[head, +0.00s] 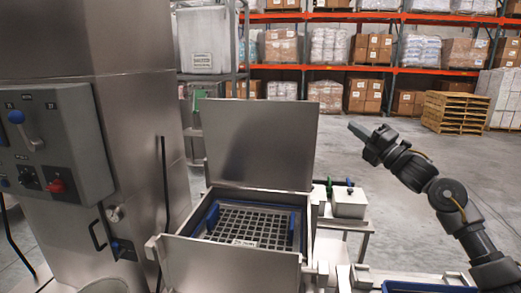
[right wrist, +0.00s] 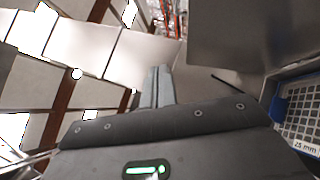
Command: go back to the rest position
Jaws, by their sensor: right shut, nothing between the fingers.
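My right gripper (head: 358,131) is raised at the right of the head view, its fingers pointing left, with the far floor and shelving behind it. In the right wrist view its two fingers (right wrist: 157,86) lie together, shut, with nothing between them. My right arm comes in from the lower right. My left gripper does not show in the head view.
An open steel box (head: 222,256) with its lid (head: 262,142) standing up holds a blue-edged grid tray (head: 255,226), left of my gripper. A steel column (head: 140,130) with a control panel (head: 55,145) stands at left. Pallets (head: 455,111) are far back; the floor between is clear.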

